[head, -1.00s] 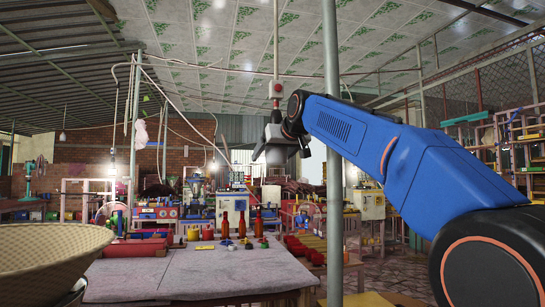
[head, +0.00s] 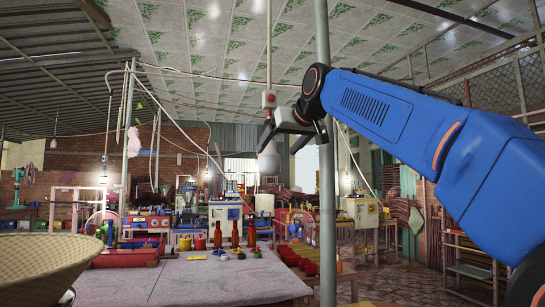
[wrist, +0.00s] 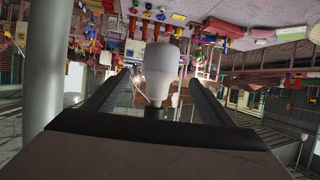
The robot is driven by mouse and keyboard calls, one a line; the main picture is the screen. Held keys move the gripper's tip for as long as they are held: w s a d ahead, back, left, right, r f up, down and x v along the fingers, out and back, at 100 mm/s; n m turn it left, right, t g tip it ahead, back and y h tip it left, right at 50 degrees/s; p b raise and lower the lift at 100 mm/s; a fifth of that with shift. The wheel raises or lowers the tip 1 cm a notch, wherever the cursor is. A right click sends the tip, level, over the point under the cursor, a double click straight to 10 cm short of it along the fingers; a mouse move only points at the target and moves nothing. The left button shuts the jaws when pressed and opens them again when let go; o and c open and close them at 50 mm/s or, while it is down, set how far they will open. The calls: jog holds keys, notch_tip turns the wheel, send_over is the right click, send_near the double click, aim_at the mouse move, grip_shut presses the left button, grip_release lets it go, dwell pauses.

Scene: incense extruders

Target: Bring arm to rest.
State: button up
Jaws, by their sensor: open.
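My gripper (head: 292,134) is raised high above the workshop floor, at the end of my blue arm, with its dark fingers spread. In the wrist view, where the room appears upside down, my gripper (wrist: 160,82) shows a finger on each side of a white bulb (wrist: 160,72). Both fingers look apart from the bulb. In the head view the white bulb (head: 269,160) hangs just below and left of the fingers, under a red and grey fitting (head: 269,101) on a rod from the ceiling. Its upper part is partly hidden by the gripper.
A grey metal post (head: 326,210) stands close beside my arm; the post (wrist: 45,60) also fills the left of the wrist view. A cloth-covered table (head: 200,280) holds brown bottles (head: 235,234) and small parts. A woven basket (head: 40,255) is at the near left.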

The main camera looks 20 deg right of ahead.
jog(key=shift+v, duration=2.8)
jog(key=shift+f, duration=0.1)
